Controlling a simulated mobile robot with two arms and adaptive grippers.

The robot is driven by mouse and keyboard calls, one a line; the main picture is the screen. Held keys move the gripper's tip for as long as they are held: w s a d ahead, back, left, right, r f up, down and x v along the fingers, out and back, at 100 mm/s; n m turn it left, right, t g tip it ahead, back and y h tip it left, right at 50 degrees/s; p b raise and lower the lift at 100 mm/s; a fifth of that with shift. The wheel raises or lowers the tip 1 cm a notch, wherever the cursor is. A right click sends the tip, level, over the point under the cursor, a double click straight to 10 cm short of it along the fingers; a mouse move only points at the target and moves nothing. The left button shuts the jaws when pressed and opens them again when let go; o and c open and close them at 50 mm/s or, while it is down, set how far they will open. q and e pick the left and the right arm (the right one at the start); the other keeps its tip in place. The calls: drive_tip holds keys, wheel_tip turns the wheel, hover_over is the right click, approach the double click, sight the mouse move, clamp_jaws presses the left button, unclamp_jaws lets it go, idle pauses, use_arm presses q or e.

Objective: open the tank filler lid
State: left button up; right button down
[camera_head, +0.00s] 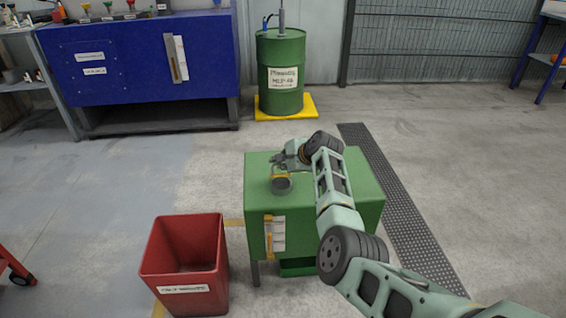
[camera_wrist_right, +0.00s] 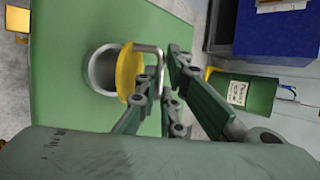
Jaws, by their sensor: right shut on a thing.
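The green tank (camera_head: 350,175) stands in the middle of the head view, with a grey round filler neck (camera_head: 282,187) on its top. The yellow filler lid (camera_wrist_right: 130,72) is tilted up at the side of the neck in the right wrist view, and the neck's opening (camera_wrist_right: 102,70) shows beside it. A grey bent handle (camera_wrist_right: 150,48) sticks out from the lid. My right gripper (camera_wrist_right: 164,78) is shut on this handle. In the head view the right gripper (camera_head: 283,163) is just behind the neck, above the tank top. My left gripper is not in view.
A red bin (camera_head: 185,262) stands left of the tank. A green drum (camera_head: 280,60) stands on a yellow base behind it, and a blue workbench (camera_head: 140,60) is at the back left. A dark floor grating (camera_head: 400,215) runs along the right.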

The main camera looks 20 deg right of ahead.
idle(0.4)
drive_tip(key=c, duration=1.9)
unclamp_jaws()
drive_tip(key=shift+r, duration=0.1)
drive_tip(key=v, duration=1.1)
drive_tip(key=shift+s+d+r, duration=0.1)
drive_tip(key=shift+s+r, duration=0.05)
drive_tip(key=shift+s, duration=0.15)
drive_tip(key=shift+c, duration=0.5)
